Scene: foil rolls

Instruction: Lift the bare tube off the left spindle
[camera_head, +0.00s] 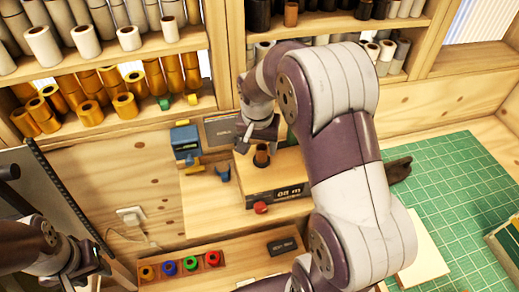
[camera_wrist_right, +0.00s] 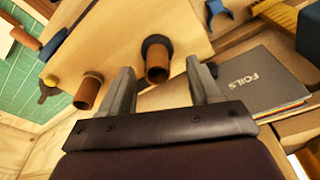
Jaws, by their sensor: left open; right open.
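The left spindle's bare brown tube (camera_head: 261,157) stands upright on the wooden winder box (camera_head: 258,197). In the right wrist view the tube (camera_wrist_right: 158,64) rises from a dark ring at its base, and its open end faces the camera. My right gripper (camera_head: 260,138) is open above it; in the wrist view its fingers (camera_wrist_right: 163,90) are spread to either side of the tube, apart from it. A second brown tube (camera_wrist_right: 88,93) stands outside the left finger in that view; my arm hides it in the head view. My left gripper (camera_head: 86,272) is open and empty at lower left.
A FOILS book (camera_wrist_right: 262,80) and a blue device (camera_head: 185,143) are close to the box. A red knob (camera_head: 260,208) is on the box front. A tray of coloured rolls (camera_head: 215,260) lies nearer. Shelves of rolls stand behind; the green mat (camera_head: 455,195) is mostly clear.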

